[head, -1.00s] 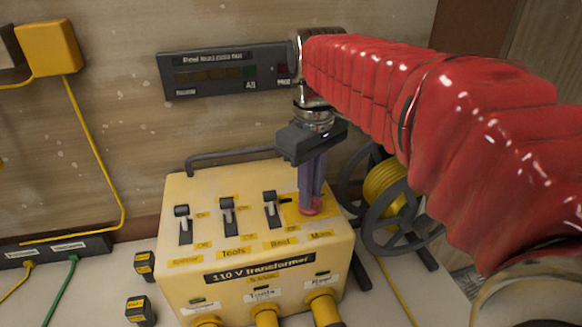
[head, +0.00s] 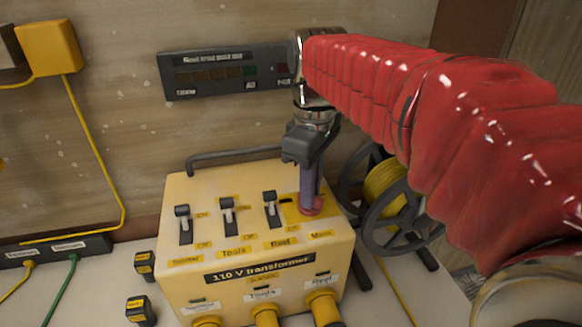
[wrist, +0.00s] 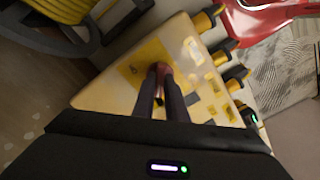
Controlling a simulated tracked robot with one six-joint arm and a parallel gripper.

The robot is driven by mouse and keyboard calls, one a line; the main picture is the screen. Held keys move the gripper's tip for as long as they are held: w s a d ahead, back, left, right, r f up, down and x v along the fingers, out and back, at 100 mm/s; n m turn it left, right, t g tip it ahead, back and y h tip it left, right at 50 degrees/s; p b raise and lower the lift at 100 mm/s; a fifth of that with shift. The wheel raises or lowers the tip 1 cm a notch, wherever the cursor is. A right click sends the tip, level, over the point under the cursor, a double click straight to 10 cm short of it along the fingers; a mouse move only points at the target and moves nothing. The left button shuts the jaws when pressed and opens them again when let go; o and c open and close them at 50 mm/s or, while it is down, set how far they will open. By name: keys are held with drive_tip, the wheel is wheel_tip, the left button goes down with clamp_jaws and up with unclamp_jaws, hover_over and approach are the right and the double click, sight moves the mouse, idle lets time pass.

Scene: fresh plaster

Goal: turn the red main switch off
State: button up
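The red main switch (head: 313,209) is a round red knob on a yellow plate at the right end of the top of the cream 110 V transformer (head: 262,250). My gripper (head: 310,199) points straight down with its purple-grey fingers at the knob. In the wrist view the red switch (wrist: 164,68) shows between the two fingertips, which are closed in on it from both sides. The fingers hide much of the knob, so its exact pointing cannot be read.
Three black toggle switches (head: 228,212) stand in a row left of the knob. A carrying handle (head: 235,154) rises behind them. A cable reel (head: 385,190) stands close at the right. A dark indicator panel (head: 225,72) is on the wall behind.

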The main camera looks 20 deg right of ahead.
drive_tip(key=o, duration=0.5)
drive_tip(key=shift+c, duration=0.2)
drive_tip(key=shift+r, duration=0.1)
wheel_tip(320, 180, up, 14)
drive_tip(key=shift+f, duration=0.25)
idle(0.4)
